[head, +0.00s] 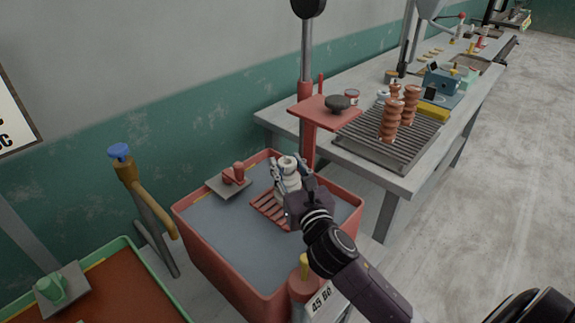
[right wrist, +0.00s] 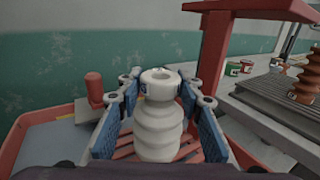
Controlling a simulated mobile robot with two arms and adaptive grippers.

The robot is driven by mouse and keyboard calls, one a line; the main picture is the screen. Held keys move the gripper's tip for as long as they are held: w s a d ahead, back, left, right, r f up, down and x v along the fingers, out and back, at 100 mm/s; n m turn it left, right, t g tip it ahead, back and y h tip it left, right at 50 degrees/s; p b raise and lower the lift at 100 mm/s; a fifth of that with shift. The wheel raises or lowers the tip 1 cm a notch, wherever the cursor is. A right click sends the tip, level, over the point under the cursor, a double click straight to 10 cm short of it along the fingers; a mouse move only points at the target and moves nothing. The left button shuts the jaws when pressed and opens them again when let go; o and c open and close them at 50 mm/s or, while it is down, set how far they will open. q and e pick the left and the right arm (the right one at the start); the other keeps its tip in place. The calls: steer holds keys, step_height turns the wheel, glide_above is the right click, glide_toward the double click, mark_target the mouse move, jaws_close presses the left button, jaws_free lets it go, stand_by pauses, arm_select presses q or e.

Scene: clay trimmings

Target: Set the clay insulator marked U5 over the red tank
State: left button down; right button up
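A pale, ribbed insulator (head: 288,177) stands upright over the red tank (head: 350,212), above its red slatted rack (head: 270,209). Whether it touches the rack I cannot tell. My right gripper (head: 286,172) is at the insulator, its fingers on both sides. In the right wrist view the blue finger pads close on the sides of the insulator (right wrist: 158,125), whose top hole faces up. No U5 mark is readable. My left gripper is not in view.
A green-rimmed tank (head: 128,243) stands at lower left. A red post with a shelf (head: 318,108) rises behind the red tank. A grey bench (head: 375,170) behind right carries brown insulators (head: 390,120) on a slatted rack. Floor at right is clear.

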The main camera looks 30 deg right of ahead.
steer(key=o, duration=0.3)
steer(key=shift+r, duration=0.15)
steer(key=shift+s+a+b, duration=0.3)
steer(key=shift+s+a, duration=0.1)
steer(key=shift+s, duration=1.6)
steer(key=shift+s+a+b, duration=0.35)
steer(key=shift+s, duration=1.6)
steer(key=shift+s+a+b, duration=0.3)
steer(key=shift+s+a, duration=0.1)
steer(key=shift+s, duration=1.6)
